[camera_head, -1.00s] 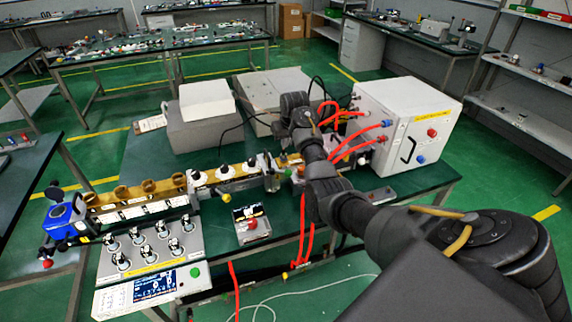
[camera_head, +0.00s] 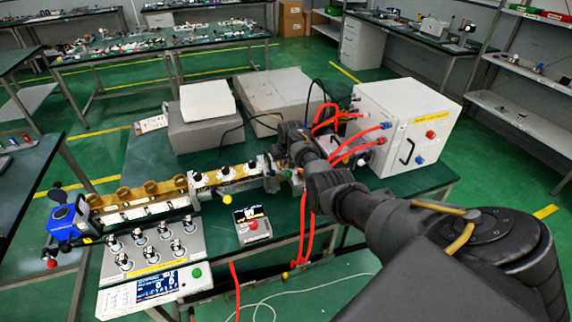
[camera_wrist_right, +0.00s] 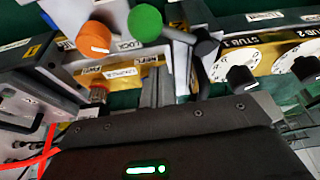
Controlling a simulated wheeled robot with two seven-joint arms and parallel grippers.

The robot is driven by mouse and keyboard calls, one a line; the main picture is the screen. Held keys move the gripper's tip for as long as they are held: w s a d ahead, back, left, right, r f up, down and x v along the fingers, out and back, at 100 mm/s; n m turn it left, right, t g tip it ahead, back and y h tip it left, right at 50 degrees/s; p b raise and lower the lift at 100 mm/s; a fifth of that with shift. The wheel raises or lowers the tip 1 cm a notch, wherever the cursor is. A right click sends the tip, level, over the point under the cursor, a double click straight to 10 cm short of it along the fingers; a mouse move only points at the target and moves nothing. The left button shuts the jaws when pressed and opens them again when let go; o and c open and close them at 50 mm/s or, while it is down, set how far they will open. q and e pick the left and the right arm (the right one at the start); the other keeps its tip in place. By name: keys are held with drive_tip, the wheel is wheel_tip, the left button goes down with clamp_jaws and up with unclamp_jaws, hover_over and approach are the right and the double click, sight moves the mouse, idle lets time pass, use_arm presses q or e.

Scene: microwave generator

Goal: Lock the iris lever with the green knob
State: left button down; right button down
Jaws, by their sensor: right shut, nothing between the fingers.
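In the right wrist view a round green knob (camera_wrist_right: 145,21) stands beyond my fingers, with an orange knob (camera_wrist_right: 92,37) to its left. A label reading LOCK lies between them. In the head view my right gripper (camera_head: 272,172) is at the right end of the waveguide bench; my wrist hides much of that area. My left gripper is out of view.
White dials (camera_wrist_right: 242,68) marked STUB sit right of my fingers. A white cabinet (camera_head: 410,125) with red cables stands right. A small box with a red button (camera_head: 252,226) sits in front.

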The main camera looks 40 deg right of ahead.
drive_tip(key=s+p, duration=0.2)
drive_tip(key=shift+s+a+f, duration=0.1)
drive_tip(key=shift+s+a, duration=0.25)
drive_tip(key=shift+a, duration=0.05)
